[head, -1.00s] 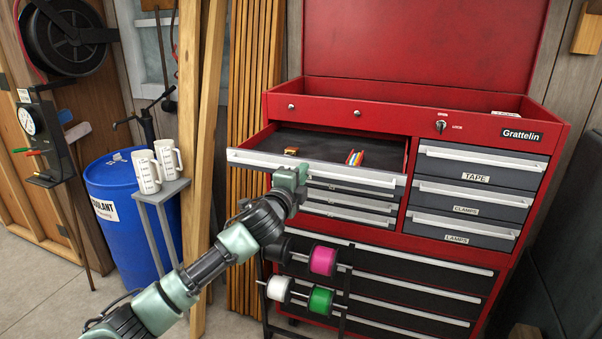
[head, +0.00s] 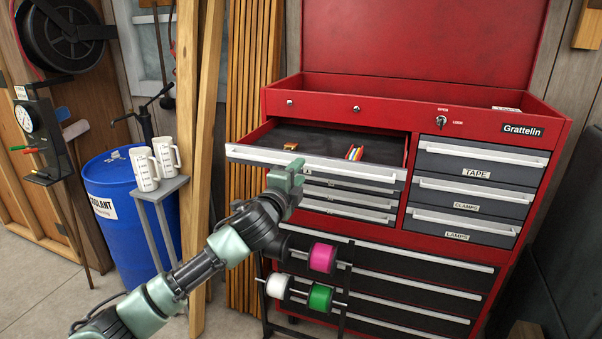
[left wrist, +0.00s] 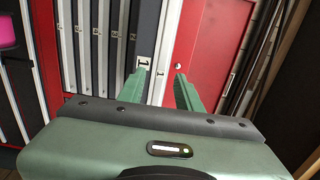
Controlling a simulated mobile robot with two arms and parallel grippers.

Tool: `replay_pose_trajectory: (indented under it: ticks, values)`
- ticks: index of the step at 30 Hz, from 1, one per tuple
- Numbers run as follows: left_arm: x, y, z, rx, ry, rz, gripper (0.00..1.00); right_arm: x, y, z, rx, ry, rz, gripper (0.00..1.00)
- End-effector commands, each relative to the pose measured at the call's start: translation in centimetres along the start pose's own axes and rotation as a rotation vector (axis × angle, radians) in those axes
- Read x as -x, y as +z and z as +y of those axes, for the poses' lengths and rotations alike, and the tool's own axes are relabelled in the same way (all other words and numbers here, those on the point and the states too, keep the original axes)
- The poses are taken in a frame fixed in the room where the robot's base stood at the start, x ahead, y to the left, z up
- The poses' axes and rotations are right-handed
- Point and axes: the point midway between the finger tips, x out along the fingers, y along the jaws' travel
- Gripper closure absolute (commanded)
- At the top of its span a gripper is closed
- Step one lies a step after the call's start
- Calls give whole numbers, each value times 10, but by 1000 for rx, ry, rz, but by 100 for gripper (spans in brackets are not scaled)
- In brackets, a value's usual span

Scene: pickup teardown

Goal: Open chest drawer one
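Chest drawer one (head: 250,152) is the wide top-left drawer of the red tool chest (head: 410,115). It stands pulled out, with its dark inside, a small brown item (head: 290,146) and several coloured sticks (head: 354,153) showing. My left gripper (head: 290,177) is just in front of its pale handle, near the middle. In the left wrist view my left gripper (left wrist: 162,75) has its fingers apart, with the pale drawer front (left wrist: 158,60) showing between and beyond them. I cannot tell whether they touch it. My right gripper is not in view.
Closed numbered drawers (head: 350,203) lie below. Tape, clamps and lamps drawers (head: 475,185) are shut at right. A spool rack (head: 340,290) stands in front of the lower chest. A stand with white mugs (head: 165,190) and a blue barrel (head: 112,230) are at left.

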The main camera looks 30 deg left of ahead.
Motion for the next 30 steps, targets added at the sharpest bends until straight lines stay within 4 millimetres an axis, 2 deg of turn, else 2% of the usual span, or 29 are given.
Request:
replay_pose_trajectory:
  ticks: [1,6,10,27,30]
  values:
    - [10,0,5,-3,0,1,65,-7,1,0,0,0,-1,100]
    - [37,0,4,-1,1,1,65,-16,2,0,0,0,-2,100]
    - [48,0,2,0,1,0,65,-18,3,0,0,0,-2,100]
    - [50,0,1,1,1,0,65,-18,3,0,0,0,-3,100]
    - [47,3,14,15,22,-6,65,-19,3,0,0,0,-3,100]
